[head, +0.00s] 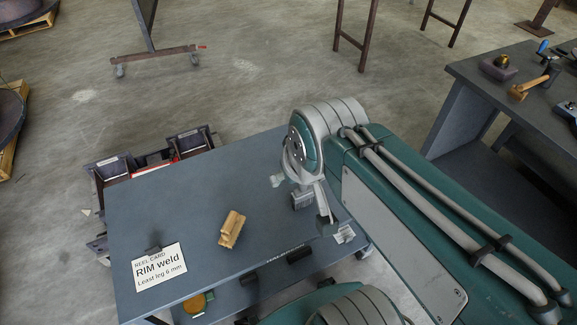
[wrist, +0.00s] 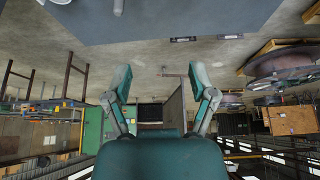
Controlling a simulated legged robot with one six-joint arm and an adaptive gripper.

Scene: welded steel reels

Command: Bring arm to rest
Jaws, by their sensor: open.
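My gripper (wrist: 159,78) shows in the wrist view with its two teal-tipped fingers spread wide apart. It is open and nothing is between the fingers. The wrist picture is upside down, with a grey-blue table top (wrist: 150,20) along its upper edge, clear of the fingers. In the head view my teal arm reaches in from the right over the table (head: 180,205). I cannot make out the gripper's fingers there.
A tan block (head: 232,229) lies on the table, right of a white reel card (head: 160,267) reading "RIM weld". Dark bins (head: 190,143) stand at the table's far left. A workbench (head: 485,65) with a mallet (head: 527,88) is at right. Open floor lies beyond.

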